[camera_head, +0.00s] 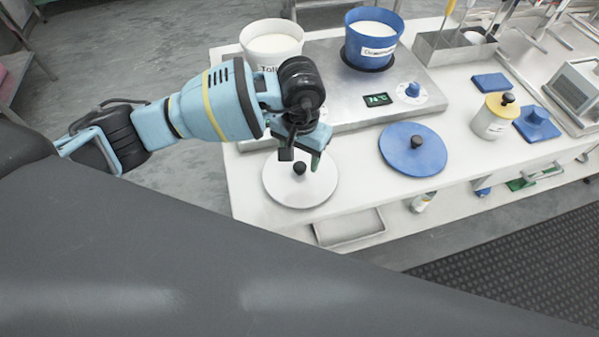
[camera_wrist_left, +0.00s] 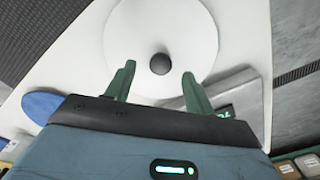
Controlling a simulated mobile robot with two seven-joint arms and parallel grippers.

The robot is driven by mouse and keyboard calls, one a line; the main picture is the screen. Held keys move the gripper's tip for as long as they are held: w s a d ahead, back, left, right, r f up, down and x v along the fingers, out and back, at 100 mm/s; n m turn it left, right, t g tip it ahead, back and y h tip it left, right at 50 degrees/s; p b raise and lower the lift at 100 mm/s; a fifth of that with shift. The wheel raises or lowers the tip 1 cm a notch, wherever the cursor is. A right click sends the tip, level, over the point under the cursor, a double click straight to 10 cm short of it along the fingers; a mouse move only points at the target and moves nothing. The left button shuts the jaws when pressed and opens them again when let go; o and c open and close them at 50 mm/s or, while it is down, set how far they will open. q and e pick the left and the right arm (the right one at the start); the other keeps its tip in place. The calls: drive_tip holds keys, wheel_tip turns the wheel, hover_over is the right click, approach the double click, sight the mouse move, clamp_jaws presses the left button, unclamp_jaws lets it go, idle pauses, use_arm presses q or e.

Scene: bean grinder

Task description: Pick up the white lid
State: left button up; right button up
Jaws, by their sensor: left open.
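The white lid (camera_head: 287,188) is a round disc with a black knob (camera_head: 299,168), lying flat on the white table near its left front corner. It also fills the upper middle of the left wrist view (camera_wrist_left: 185,30), with its dark knob (camera_wrist_left: 160,64) near the centre. My left gripper (camera_head: 302,157) is above the lid, close to the knob in the head view. In the left wrist view its two green fingers (camera_wrist_left: 157,85) are apart and empty, with the knob showing just beyond and between their tips. My right gripper is not in view.
A blue lid (camera_head: 412,165) lies to the right on the table (camera_head: 356,187). Behind stand a white tub (camera_head: 272,46), a blue tub (camera_head: 371,52) and a steel hot plate (camera_head: 345,112) with a display. A yellow-white jar (camera_head: 491,124) stands further right.

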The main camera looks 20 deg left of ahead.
sight(300, 166)
use_arm(q)
drive_tip(key=shift+f, duration=1.75)
drive_tip(key=c, duration=1.1)
